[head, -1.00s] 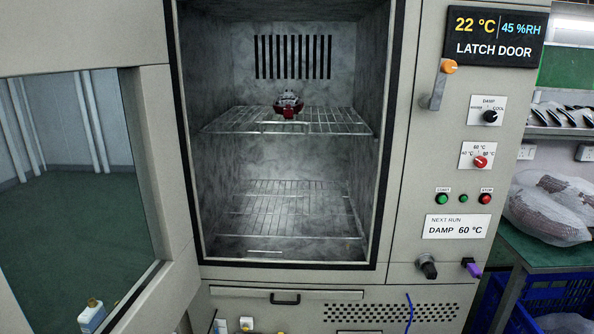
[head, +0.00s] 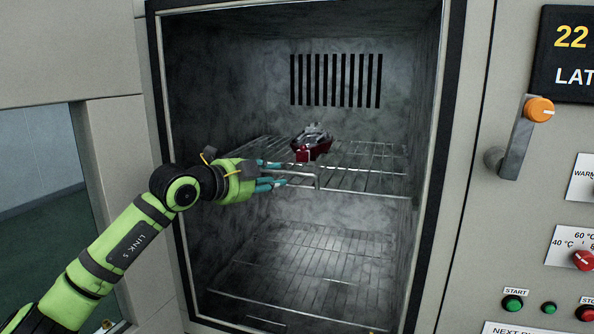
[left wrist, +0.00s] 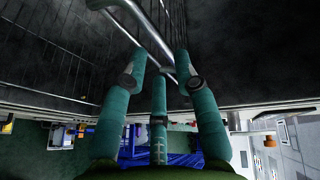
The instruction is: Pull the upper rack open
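The upper rack (head: 372,181) is a wire shelf inside the open chamber, with a red tail lamp (head: 314,145) resting on it. A raised wire handle (head: 316,176) is at its front edge. My left gripper (head: 283,174) reaches in from the left, its fingers apart and pointing at this handle. In the left wrist view, the gripper (left wrist: 159,66) has its fingers spread, with the handle bar (left wrist: 148,32) at and between the fingertips. I cannot tell whether they touch it. My right gripper is not in view.
A lower wire rack (head: 310,270) lies below in the chamber. The chamber door (head: 120,190) stands open at the left, near my left arm. A latch lever with an orange knob (head: 538,109) and control dials are on the right panel.

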